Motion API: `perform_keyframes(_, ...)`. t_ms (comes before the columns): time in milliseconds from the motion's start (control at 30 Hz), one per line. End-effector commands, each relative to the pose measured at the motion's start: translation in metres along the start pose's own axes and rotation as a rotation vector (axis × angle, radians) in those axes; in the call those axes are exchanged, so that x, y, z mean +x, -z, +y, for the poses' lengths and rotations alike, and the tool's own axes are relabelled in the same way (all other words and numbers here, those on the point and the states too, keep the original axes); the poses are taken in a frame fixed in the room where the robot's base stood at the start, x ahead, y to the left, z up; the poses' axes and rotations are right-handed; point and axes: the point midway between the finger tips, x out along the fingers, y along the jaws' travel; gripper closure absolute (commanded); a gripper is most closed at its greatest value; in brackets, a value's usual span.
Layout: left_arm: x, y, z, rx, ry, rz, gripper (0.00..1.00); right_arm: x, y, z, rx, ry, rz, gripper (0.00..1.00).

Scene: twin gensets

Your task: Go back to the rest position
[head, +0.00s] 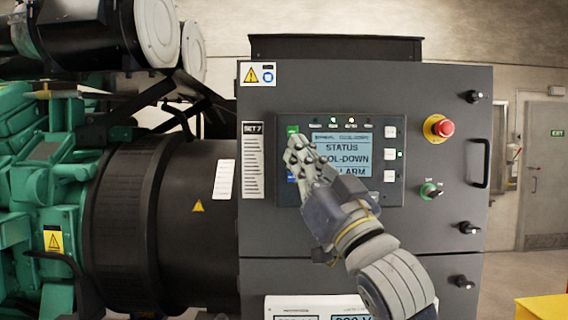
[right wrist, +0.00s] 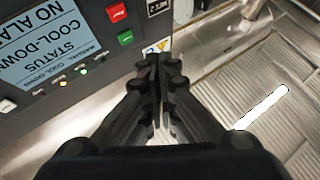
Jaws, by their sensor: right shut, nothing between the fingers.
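My right gripper (head: 294,146) is in front of the left part of the control panel (head: 396,188) on the dark grey cabinet. Its fingers are shut and hold nothing, as the right wrist view also shows (right wrist: 159,66). The panel's screen (head: 350,142) reads STATUS, COOL-DOWN and part of an alarm line; the gripper covers its left edge. In the right wrist view the panel appears upside down, with a red button (right wrist: 116,13) and a green button (right wrist: 125,38) to the left of the fingertips. Contact with the panel cannot be told. My left gripper is not in view.
A red emergency stop (head: 443,128), a green rotary switch (head: 430,190) and a door handle (head: 480,163) stick out from the cabinet (head: 300,90). A green engine (head: 40,180) stands left. Open floor (head: 500,275) and a grey door (head: 544,170) lie to the right.

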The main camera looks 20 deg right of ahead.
Motion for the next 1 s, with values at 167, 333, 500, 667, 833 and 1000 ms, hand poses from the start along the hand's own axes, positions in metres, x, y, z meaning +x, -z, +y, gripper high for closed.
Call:
perform_keyframes(167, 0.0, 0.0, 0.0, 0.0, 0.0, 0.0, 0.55, -0.002, -0.01, 0.001, 0.001, -0.005, -0.021, 1.0)
perform_keyframes(333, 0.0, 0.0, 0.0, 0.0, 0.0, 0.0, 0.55, -0.025, -0.081, 0.008, 0.003, -0.042, -0.175, 1.0)
perform_keyframes(500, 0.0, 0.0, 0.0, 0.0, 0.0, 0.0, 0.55, -0.082, -0.186, 0.015, 0.0, -0.092, -0.432, 1.0)
perform_keyframes(667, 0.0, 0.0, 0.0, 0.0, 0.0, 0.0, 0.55, -0.156, -0.271, 0.015, -0.006, -0.128, -0.68, 1.0)
perform_keyframes(833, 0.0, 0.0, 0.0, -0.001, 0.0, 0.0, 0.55, -0.253, -0.342, 0.01, -0.011, -0.149, -0.95, 1.0)
perform_keyframes(1000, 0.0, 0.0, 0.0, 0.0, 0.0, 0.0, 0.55, -0.361, -0.388, -0.001, -0.013, -0.156, -1.221, 1.0)
